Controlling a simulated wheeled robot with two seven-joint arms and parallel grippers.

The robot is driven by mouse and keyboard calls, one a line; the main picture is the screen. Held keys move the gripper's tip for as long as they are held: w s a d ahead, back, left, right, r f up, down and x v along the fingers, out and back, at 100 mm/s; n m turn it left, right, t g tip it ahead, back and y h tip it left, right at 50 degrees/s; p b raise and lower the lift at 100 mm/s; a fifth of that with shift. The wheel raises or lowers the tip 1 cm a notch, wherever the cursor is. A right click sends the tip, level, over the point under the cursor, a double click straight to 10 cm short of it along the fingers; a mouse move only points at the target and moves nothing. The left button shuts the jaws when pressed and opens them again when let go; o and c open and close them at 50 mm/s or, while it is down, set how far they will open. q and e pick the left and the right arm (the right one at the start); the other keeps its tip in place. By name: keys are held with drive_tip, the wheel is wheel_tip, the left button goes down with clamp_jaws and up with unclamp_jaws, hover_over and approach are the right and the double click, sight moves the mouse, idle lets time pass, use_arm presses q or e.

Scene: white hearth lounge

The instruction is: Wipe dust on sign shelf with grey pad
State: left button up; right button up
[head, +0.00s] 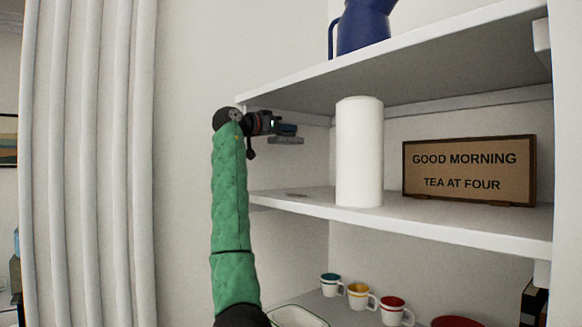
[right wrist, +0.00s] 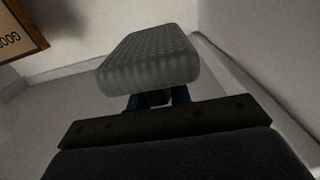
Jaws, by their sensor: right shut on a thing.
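My right gripper (head: 284,131) reaches in over the left end of the sign shelf (head: 464,224). It is shut on the grey pad (head: 286,140), which is held above the shelf board and apart from it. The pad's textured grey face fills the middle of the right wrist view (right wrist: 150,57), with the blue fingers partly hidden behind it. The brown sign (head: 468,170) reading "GOOD MORNING TEA AT FOUR" stands at the right. My left gripper is not in view.
A tall white cylinder (head: 359,150) stands on the shelf between the gripper and the sign. The upper shelf (head: 420,47) is close above my gripper and holds a blue jug (head: 364,25). Several mugs (head: 359,296) stand on the lower shelf.

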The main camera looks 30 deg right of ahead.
drive_tip(key=shift+w+f, duration=0.2)
drive_tip(key=shift+f, duration=0.1)
drive_tip(key=shift+s+a+f+p, duration=0.15)
drive_tip(key=shift+a+f+p, duration=0.5)
drive_tip(key=shift+f, duration=1.05)
drive_tip(key=shift+s+a+f+p, duration=0.25)
drive_tip(key=shift+a+f, duration=0.75)
drive_tip(key=shift+f, duration=0.65)
drive_tip(key=shift+s+a+f+p, duration=0.1)
drive_tip(key=shift+a+f+p, duration=0.55)
drive_tip(key=shift+f, duration=1.05)
drive_tip(key=shift+w+a+f, duration=0.1)
drive_tip(key=shift+a+f, duration=0.05)
drive_tip(key=shift+f, duration=0.8)
drive_tip(key=shift+f+b, duration=0.95)
drive_tip(key=shift+f, duration=0.15)
